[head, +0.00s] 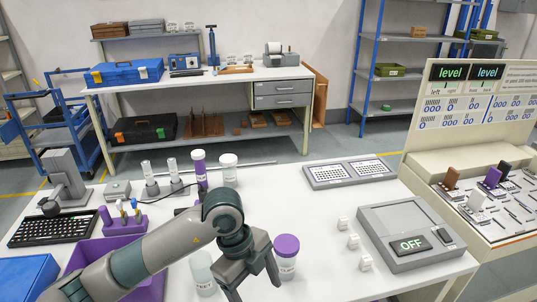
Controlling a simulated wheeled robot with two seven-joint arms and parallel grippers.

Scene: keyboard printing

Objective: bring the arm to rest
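My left arm comes in from the lower left and reaches over the white table (320,220). My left gripper (253,284) points downward, its two fingers spread apart with nothing visible between them. A jar with a purple lid (286,247) stands just right of the gripper in the picture. A pale labelled jar (203,276) stands to its left, partly hidden by the arm. Whether the fingers touch either jar I cannot tell. My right gripper is not in view.
A grey device reading OFF (411,243) and small white cubes (353,242) are at right. A two-block key panel (349,172) lies at the back.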

